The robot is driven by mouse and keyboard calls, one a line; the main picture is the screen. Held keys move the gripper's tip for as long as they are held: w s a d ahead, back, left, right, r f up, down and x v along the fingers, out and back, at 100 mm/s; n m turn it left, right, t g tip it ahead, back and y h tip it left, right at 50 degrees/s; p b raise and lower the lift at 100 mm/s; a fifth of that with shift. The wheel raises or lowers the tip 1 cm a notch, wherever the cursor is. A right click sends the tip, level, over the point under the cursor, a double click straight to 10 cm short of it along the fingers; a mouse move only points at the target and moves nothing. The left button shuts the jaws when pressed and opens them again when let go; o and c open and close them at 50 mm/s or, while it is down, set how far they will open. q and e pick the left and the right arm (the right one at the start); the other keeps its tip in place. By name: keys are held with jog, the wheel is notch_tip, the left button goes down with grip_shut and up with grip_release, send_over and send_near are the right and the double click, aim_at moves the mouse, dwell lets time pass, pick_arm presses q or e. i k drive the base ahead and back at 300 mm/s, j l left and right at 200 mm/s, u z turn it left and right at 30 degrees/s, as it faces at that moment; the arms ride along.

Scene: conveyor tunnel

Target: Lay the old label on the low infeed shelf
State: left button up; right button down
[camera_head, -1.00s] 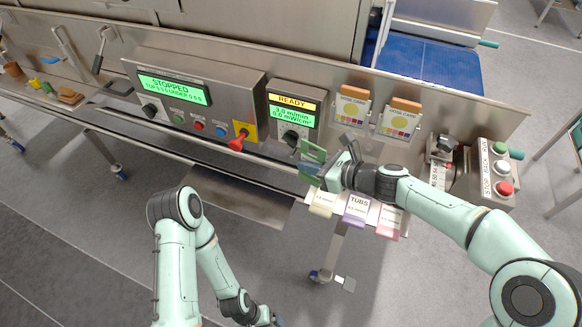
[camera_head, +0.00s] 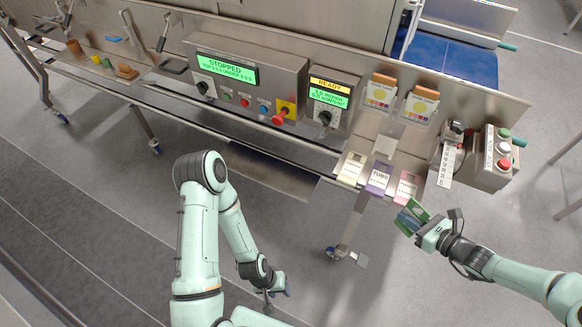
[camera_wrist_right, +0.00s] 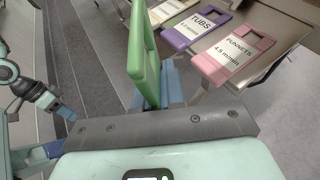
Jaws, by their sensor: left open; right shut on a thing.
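My right gripper (camera_head: 422,226) is shut on a green plate with a cut-out (camera_head: 410,214), which I take to be the old label. It holds the plate in the air in front of the machine, below and right of the pink label plate. In the right wrist view the green plate (camera_wrist_right: 143,50) stands edge-on between the blue fingers (camera_wrist_right: 160,85); its text is not visible. My left gripper (camera_head: 276,291) is open and low over the floor, away from the plates. A low metal shelf (camera_head: 265,172) lies under the front rail; I cannot tell if it is the infeed shelf.
Cream (camera_head: 352,168), purple TUBS (camera_head: 378,179) and pink PUNNETS (camera_head: 405,187) plates sit in a row at the machine's edge. A left-hand ledge (camera_head: 75,62) holds small items.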

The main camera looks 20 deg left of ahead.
aim_at(271, 178)
jog(key=i+j+z, duration=0.15)
jog(key=j+z, duration=0.15)
jog(key=j, duration=0.55)
jog(key=j+z, duration=0.25)
jog(key=j, duration=0.6)
jog(key=i+j, duration=0.05)
